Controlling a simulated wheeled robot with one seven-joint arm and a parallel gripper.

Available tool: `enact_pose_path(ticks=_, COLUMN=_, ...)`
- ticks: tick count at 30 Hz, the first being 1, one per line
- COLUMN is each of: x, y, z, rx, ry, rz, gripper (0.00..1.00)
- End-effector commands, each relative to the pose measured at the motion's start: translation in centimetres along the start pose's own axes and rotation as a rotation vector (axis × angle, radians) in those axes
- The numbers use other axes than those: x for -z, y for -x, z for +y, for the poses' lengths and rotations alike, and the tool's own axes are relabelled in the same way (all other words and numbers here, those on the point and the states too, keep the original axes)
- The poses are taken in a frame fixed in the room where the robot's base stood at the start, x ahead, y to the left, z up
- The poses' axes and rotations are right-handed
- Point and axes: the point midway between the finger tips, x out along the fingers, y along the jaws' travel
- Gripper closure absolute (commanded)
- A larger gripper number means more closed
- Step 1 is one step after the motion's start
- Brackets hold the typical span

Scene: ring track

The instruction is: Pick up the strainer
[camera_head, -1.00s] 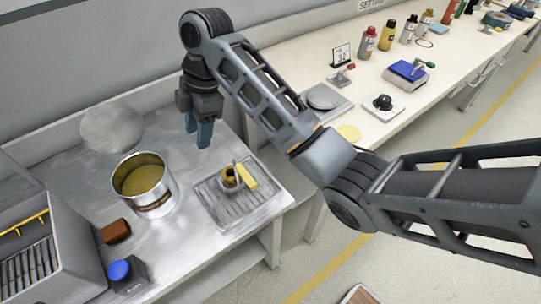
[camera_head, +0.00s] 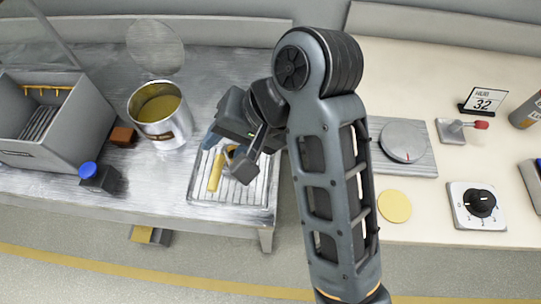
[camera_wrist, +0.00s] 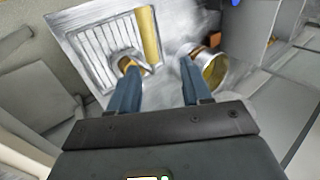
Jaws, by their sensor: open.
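A small brass cup with a thin grey handle, which seems to be the strainer (camera_wrist: 127,63), sits on a ribbed metal tray (camera_head: 262,188) beside a yellow bar (camera_head: 215,172). In the head view the cup is mostly hidden by my gripper (camera_head: 230,148), which is over the tray. In the wrist view my gripper (camera_wrist: 160,66) is open with its blue fingers apart. The left fingertip overlaps the cup in the picture; I cannot tell whether they touch. Nothing is held between the fingers.
A metal pot (camera_head: 163,128) with yellow contents stands left of the tray. A round translucent disc (camera_head: 155,45) leans behind it. A grey bin (camera_head: 55,120), brown block (camera_head: 123,136) and blue-topped box (camera_head: 98,176) are further left. A scale (camera_head: 402,140) is to the right.

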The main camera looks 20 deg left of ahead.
Motion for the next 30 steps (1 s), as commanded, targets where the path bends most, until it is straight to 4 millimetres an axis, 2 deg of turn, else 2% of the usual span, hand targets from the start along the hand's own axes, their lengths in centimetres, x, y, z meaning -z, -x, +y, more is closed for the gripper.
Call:
enact_pose_path(ticks=3, x=-0.5, y=-0.7, z=-0.3, rx=0.003, ry=-0.029, rz=-0.006, gripper=0.52)
enact_pose_path(ticks=13, x=-0.5, y=-3.9, z=0.0, rx=0.002, ry=-0.032, rz=-0.008, gripper=0.52)
enact_pose_path(ticks=21, x=-0.5, y=-7.5, z=0.5, rx=0.002, ry=-0.030, rz=-0.008, gripper=0.52)
enact_pose_path(ticks=30, x=-0.4, y=-8.1, z=0.5, rx=0.003, ry=-0.030, rz=-0.005, gripper=0.52)
